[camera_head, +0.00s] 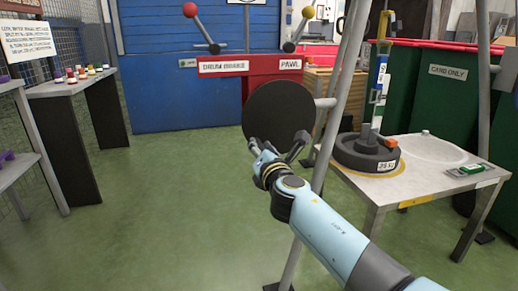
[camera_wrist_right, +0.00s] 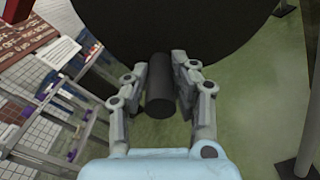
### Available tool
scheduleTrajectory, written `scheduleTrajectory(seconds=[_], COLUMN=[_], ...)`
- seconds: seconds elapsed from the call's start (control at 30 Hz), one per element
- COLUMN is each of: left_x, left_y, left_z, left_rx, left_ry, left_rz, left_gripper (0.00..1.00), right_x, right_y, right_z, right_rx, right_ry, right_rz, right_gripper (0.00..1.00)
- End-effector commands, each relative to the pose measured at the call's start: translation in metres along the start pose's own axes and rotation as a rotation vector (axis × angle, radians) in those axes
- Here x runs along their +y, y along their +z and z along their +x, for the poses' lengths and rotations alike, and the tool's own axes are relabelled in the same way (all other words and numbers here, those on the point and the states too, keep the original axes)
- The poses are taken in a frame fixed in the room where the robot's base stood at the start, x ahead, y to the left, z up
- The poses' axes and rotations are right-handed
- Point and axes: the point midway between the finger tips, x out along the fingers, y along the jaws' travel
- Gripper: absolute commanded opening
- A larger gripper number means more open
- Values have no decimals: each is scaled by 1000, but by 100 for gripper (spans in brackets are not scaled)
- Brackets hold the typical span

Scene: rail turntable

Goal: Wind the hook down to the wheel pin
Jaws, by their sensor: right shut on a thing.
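My right gripper (camera_head: 283,143) is at the front of a black round disc (camera_head: 276,108) below the red panel. In the right wrist view its fingers (camera_wrist_right: 165,85) are shut on a black cylindrical handle (camera_wrist_right: 159,98) that stands out from the disc. A dark wheel (camera_head: 362,153) with a white label lies flat on the white table. An upright blue, green and yellow piece (camera_head: 381,85) rises above the wheel, with a yellow part near its top. I cannot clearly make out the hook or the pin. My left gripper is not in view.
A red-knobbed lever (camera_head: 191,10) and a yellow-knobbed lever (camera_head: 307,12) stand over the red panel (camera_head: 250,65). A grey frame leg (camera_head: 342,85) passes between disc and table. The white table (camera_head: 430,183) also holds a green item (camera_head: 472,169). Green floor (camera_head: 170,200) is clear at left.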

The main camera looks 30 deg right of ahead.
Motion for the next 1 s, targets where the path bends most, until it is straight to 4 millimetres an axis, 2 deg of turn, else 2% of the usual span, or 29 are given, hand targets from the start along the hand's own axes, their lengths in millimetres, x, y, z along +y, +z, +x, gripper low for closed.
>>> scheduleTrajectory(seconds=[0.03, 0.07, 0.2, 0.53, 0.63, 0.77, 1.0], left_x=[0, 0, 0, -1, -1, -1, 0], left_y=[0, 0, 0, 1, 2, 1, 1], left_z=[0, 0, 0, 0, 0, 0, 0], left_rx=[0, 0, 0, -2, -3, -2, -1], left_ry=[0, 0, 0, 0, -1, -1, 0], left_rz=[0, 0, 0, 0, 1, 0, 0], left_gripper=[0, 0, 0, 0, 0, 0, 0], right_x=[-5, -5, -5, -2, -2, -2, -3], right_y=[-4, -4, -3, -1, -1, -2, -2], right_z=[-2, -2, -2, -1, -6, -27, -82], right_rx=[5, 5, 5, 1, 2, 3, 3], right_ry=[-9, -9, -9, -3, -3, -4, -6], right_rz=[-1, 0, 0, 1, 2, 3, 2], right_gripper=[0, 28, 47, 48, 48, 48, 48])
